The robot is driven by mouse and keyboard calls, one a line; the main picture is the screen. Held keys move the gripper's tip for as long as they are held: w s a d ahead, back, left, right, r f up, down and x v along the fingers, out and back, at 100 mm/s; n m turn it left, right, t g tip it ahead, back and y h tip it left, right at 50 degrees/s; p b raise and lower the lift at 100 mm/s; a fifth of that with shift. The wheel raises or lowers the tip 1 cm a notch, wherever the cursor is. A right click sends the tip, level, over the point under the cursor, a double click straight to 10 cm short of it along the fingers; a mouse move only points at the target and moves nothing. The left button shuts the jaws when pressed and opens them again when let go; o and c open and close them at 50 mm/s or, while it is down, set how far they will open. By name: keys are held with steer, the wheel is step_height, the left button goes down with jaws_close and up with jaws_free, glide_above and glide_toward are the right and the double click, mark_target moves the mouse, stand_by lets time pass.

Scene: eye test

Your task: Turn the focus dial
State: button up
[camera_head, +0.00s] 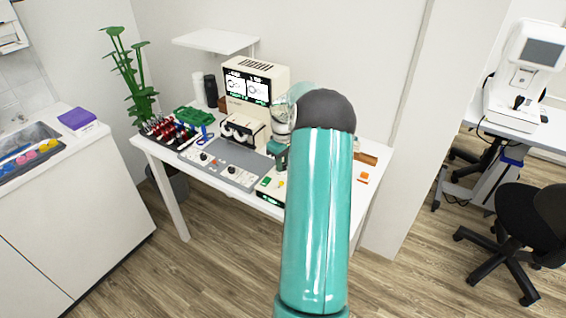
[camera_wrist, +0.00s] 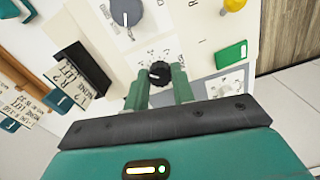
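In the wrist view a small black dial (camera_wrist: 159,72) with a ring of printed marks sits on a pale panel. My gripper (camera_wrist: 159,82) has its two green fingers apart, one on each side of the dial's near part in the picture. I cannot tell whether they touch it. A larger grey dial (camera_wrist: 126,12) with a white pointer line lies farther up the panel. I cannot read which one is labelled focus. In the head view my gripper (camera_head: 279,156) is over the right part of the white table, partly hidden by my arm.
The wrist view shows a yellow knob (camera_wrist: 235,4), a green block (camera_wrist: 231,54) and a printed card (camera_wrist: 70,85) nearby. On the table (camera_head: 365,205) stand a cream machine (camera_head: 262,72), a grey control panel (camera_head: 232,163) and a rack of red-topped items (camera_head: 168,131).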

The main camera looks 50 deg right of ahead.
steer(key=shift+m, duration=0.3)
steer(key=m, duration=0.3)
steer(key=shift+m, duration=2.5)
steer(key=o, duration=1)
steer(key=shift+r, duration=0.1)
step_height(320, 180, up, 14)
